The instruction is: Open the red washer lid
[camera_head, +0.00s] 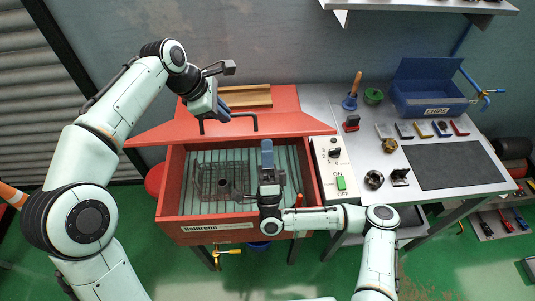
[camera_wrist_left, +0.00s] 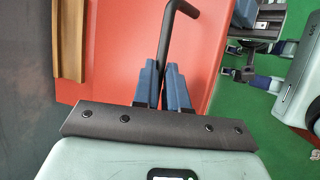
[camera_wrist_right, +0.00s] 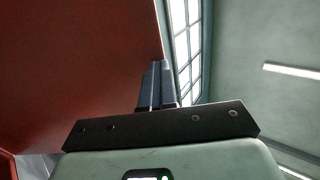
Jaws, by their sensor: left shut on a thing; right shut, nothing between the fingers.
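The red washer lid (camera_head: 285,122) is partly raised, its front edge up and the tub (camera_head: 215,155) visible below it. My left gripper (camera_head: 218,112) is shut on the lid's black bar handle (camera_head: 255,122). In the left wrist view the handle (camera_wrist_left: 171,40) runs down between the blue fingers (camera_wrist_left: 162,85). My right gripper (camera_head: 267,150) is shut and empty in front of the lid's front edge, over the tub, fingers pointing up. In the right wrist view the red lid (camera_wrist_right: 75,60) fills the left side, beside the shut fingers (camera_wrist_right: 158,85); I cannot tell whether they touch it.
A wire basket (camera_head: 205,182) sits inside the washer. A control panel (camera_head: 332,168) with a green button is on the washer's right. The metal bench (camera_head: 375,165) holds small tools and a blue chips bin (camera_head: 428,95). A wooden strip (camera_head: 248,97) lies behind the handle.

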